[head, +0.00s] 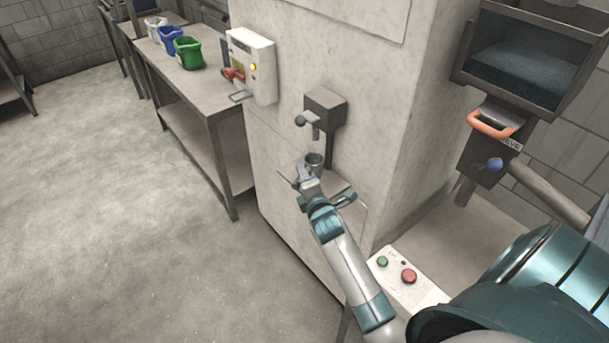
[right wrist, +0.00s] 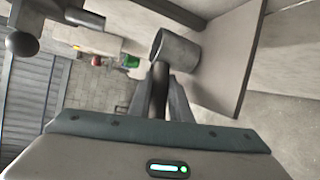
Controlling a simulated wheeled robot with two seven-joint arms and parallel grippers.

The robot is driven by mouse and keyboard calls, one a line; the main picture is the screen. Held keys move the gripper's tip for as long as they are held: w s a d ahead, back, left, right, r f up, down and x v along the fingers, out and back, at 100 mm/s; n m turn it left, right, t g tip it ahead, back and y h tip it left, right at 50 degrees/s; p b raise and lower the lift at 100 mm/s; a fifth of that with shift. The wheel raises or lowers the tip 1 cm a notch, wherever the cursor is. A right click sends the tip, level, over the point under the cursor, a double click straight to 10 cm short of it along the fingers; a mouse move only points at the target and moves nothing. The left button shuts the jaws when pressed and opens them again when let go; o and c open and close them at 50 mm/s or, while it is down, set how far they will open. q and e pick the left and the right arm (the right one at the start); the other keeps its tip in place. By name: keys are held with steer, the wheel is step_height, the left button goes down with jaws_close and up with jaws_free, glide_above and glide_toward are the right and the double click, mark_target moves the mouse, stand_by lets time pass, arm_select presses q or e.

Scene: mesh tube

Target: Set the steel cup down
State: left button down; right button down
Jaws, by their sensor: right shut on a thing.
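The steel cup (head: 314,160) is a small grey metal cup, upright beneath the tap of the wall dispenser (head: 324,108). It also shows in the right wrist view (right wrist: 180,49), where its open rim faces left in the picture. My right gripper (head: 305,178) is shut on the cup's handle. In the right wrist view its two dark fingers (right wrist: 159,98) close on the handle, with the cup just beyond them. The cup is over or on a small grey shelf (head: 341,188); I cannot tell if its base touches. My left gripper is not in view.
A white box with a yellow light (head: 253,66) is on the wall to the left. A table (head: 187,82) holds white, blue and green containers (head: 188,53). A panel with green and red buttons (head: 403,280) is at the lower right. The floor at left is clear.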

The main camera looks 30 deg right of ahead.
steer(key=shift+d+f, duration=0.1)
steer(key=shift+d, duration=0.05)
steer(key=shift+f, duration=0.2)
steer(key=shift+f, duration=0.1)
steer(key=c, duration=1.6)
jaws_free()
steer(key=shift+c, duration=0.2)
steer(key=shift+s, duration=0.1)
steer(key=b+v, duration=0.2)
steer(key=v, duration=1)
steer(key=shift+d+f, duration=0.1)
